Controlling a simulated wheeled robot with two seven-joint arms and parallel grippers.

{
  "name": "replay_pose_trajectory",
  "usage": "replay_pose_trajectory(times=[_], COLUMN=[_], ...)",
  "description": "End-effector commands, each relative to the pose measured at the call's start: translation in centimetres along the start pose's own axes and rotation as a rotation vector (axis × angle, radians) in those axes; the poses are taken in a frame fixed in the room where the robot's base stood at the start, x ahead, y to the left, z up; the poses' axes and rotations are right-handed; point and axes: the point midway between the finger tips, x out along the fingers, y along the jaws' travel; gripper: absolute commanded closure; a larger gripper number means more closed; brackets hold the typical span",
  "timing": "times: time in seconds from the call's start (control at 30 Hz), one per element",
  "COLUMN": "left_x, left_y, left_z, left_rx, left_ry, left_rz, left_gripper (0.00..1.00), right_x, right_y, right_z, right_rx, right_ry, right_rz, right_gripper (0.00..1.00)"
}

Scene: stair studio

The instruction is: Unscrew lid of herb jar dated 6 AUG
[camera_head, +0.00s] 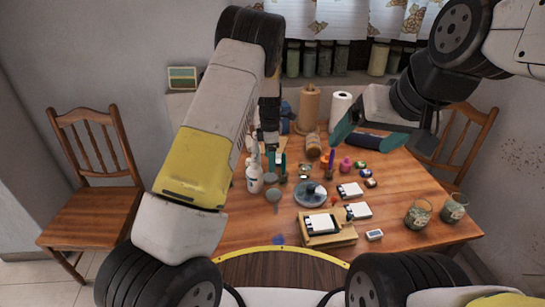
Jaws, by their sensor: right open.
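Two glass jars with dark greenish contents and pale labels stand at the table's right front corner, the left jar (418,213) close to the right jar (454,208). Their labels are too small to read, so I cannot tell which is dated 6 AUG. My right gripper (367,138) is open, with teal fingers spread, above the back right of the table and apart from both jars. My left gripper (277,162) points down over the table's back left, near a white bottle (254,178); its jaw state is unclear, partly hidden by my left arm.
On the wooden table (400,175) are paper rolls (340,107), a plate (310,193), white cards (350,189), a wooden stand (327,228) and small coloured items. More jars (309,60) line the shelf behind. Chairs stand left (92,185) and right (466,135).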

Motion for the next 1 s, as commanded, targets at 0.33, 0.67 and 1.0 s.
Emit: replay_pose_trajectory(times=[0.33,0.67,1.0], left_x=[-4.7,-14.0,-24.6], left_y=[0.0,-3.2,-11.2], left_z=[-0.1,-3.3,-8.1], left_rx=[0.004,0.277,0.759], left_ry=[-0.003,-0.121,-0.192], left_rz=[0.001,0.068,0.253], left_gripper=[0.28,0.28,0.28], right_x=[0.0,0.0,0.0], right_y=[0.0,0.0,0.0], right_z=[0.0,0.0,0.0], right_rx=[0.0,0.0,0.0], right_ry=[0.0,0.0,0.0], right_rz=[0.0,0.0,0.0], right_gripper=[0.15,0.15,0.15])
